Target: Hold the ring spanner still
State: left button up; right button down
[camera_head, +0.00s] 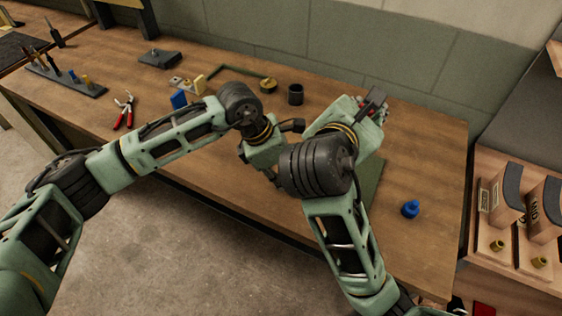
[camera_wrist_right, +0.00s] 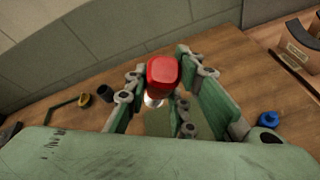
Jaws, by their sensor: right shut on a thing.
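My right gripper (camera_wrist_right: 163,100) is shut on a red-ended tool (camera_wrist_right: 163,70) in the right wrist view. The tool's red end points up between the fingers, with a bit of shiny metal below it. Its lower part is hidden, so I cannot tell from its shape that it is the ring spanner. In the head view my right gripper (camera_head: 376,108) is over the right part of the bench, with only specks of red showing at its fingers. My left gripper (camera_head: 268,155) is left of it, partly hidden behind my right arm, and its fingers cannot be made out.
The wooden bench (camera_head: 437,140) carries a dark green mat (camera_head: 371,185), a blue knob-like piece (camera_head: 410,209), a dark cup (camera_head: 295,94), a green angled frame (camera_head: 228,70), red-handled pliers (camera_head: 124,112) and a tool rack (camera_head: 66,80). The bench's right end is mostly clear.

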pick_arm(q)
jog(key=shift+d+f, duration=0.15)
jog(key=shift+f, duration=0.2)
jog(key=shift+c, duration=0.2)
grip_shut()
